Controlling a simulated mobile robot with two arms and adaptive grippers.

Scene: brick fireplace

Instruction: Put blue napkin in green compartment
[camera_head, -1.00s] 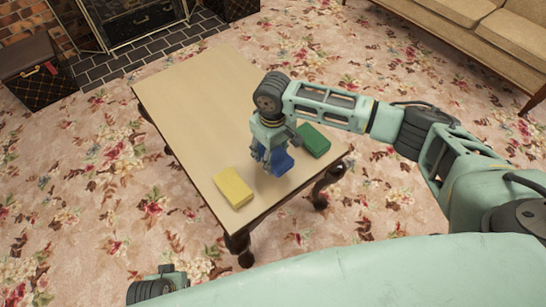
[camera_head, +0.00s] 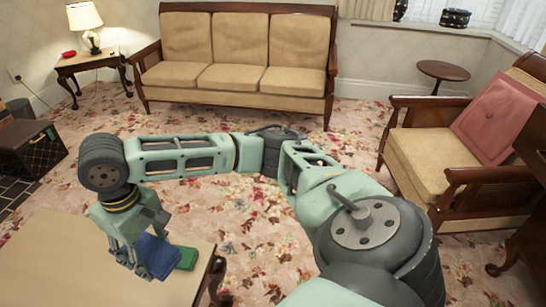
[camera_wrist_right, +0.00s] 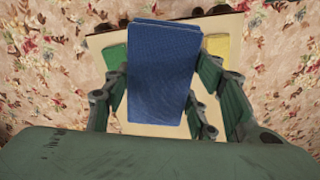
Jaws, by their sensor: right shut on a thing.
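The blue napkin (camera_head: 159,255), a folded flat block, is in my right gripper (camera_head: 148,272), which is shut on it. It appears held above the wooden table. In the right wrist view the napkin (camera_wrist_right: 163,72) sits between the fingers of the gripper (camera_wrist_right: 165,110) and covers part of the table. A green folded cloth (camera_head: 187,259) lies on the table just right of the napkin; it also shows in the right wrist view (camera_wrist_right: 114,57). No green compartment is recognisable in these views. My left gripper is out of view.
The table (camera_head: 60,262) is at lower left. A yellow cloth (camera_wrist_right: 217,48) lies on it. A beige sofa (camera_head: 235,65) stands at the back, an armchair (camera_head: 440,165) with a red cushion at right, and a lamp table (camera_head: 90,65) at back left. Flowered carpet lies between them.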

